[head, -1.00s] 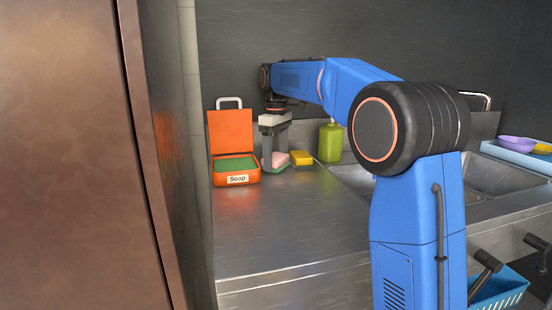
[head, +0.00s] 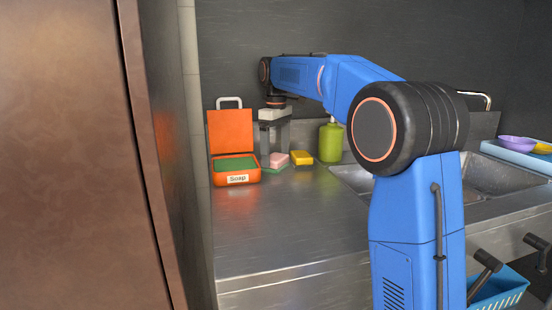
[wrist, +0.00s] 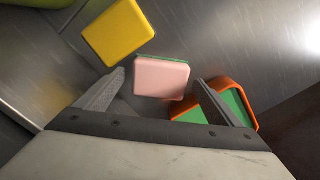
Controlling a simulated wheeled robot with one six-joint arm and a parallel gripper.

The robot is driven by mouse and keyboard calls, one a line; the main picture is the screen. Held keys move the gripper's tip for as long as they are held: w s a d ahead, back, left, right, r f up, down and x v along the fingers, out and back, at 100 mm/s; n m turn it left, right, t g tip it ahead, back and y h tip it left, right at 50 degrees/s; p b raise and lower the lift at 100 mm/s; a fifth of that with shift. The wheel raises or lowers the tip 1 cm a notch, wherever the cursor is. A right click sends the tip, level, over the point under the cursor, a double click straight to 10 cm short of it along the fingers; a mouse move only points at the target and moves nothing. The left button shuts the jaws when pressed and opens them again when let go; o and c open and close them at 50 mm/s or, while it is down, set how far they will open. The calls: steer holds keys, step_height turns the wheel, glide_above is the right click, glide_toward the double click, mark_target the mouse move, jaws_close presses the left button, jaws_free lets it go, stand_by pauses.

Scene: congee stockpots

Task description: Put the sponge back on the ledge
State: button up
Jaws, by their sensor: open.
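A pink block with a green layer (head: 278,160) lies on the steel counter, and a yellow block (head: 301,157) lies to its right. Both look like sponges; I cannot tell which one the task means. In the wrist view the pink block (wrist: 162,80) shows between and beyond the open fingertips (wrist: 160,76), apparently not held. The yellow block (wrist: 118,33) is up and left of it there. A raised steel strip (head: 484,124) runs along the back wall; I cannot tell whether it is the ledge.
A green bottle (head: 331,142) stands right of the yellow block. The sink (head: 480,177) is at right. The front of the counter (head: 285,225) is clear.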

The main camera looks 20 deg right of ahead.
mark_target(276, 157)
step_height(276, 157, up, 10)
steer(key=shift+r, duration=0.15)
stand_by(0.5)
